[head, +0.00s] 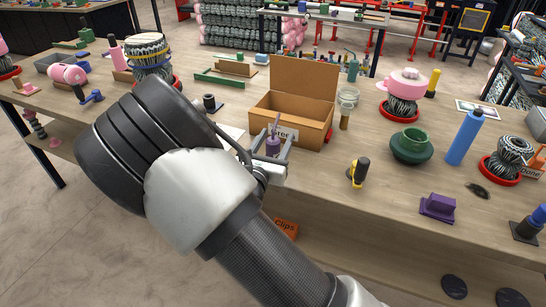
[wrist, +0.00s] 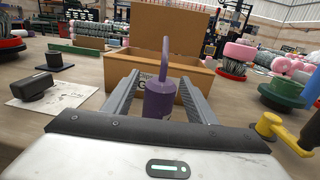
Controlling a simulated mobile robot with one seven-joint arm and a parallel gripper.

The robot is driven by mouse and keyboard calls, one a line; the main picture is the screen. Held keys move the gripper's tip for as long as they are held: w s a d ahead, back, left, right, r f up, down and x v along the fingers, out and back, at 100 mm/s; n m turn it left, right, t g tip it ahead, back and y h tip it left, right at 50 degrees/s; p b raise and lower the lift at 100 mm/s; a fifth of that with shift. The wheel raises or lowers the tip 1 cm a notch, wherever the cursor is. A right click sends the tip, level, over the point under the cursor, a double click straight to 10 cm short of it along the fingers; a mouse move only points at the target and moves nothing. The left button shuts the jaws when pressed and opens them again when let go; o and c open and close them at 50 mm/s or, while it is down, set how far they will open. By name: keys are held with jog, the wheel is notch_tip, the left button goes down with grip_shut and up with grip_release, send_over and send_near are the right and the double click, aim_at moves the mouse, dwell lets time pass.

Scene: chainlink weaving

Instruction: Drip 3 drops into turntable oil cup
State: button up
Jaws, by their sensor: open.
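A small purple bottle (head: 272,146) with a thin bent spout stands upright on the table in front of the cardboard box. In the wrist view the bottle (wrist: 158,102) is between the two fingers of my gripper (wrist: 159,76), with a gap on each side. My gripper (head: 275,138) is open around it in the head view. Red round bases carry wire coils, one at the back right (head: 402,117) and one at the far right (head: 487,166). I cannot make out an oil cup on either, nor tell which is the turntable.
The open cardboard box (head: 303,119) stands just behind the bottle. A green flanged spool (head: 411,147), a blue cylinder (head: 465,138), a yellow-and-black tool (head: 358,172) and a purple block (head: 438,207) stand to the right. Some table between them is bare.

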aim_at(277, 118)
jog(key=shift+x, duration=1)
jog(key=c, duration=1.3)
jog(key=shift+o, duration=0.2)
notch_tip(277, 118, up, 10)
jog(key=shift+p, duration=0.9)
jog(key=shift+s, duration=0.1)
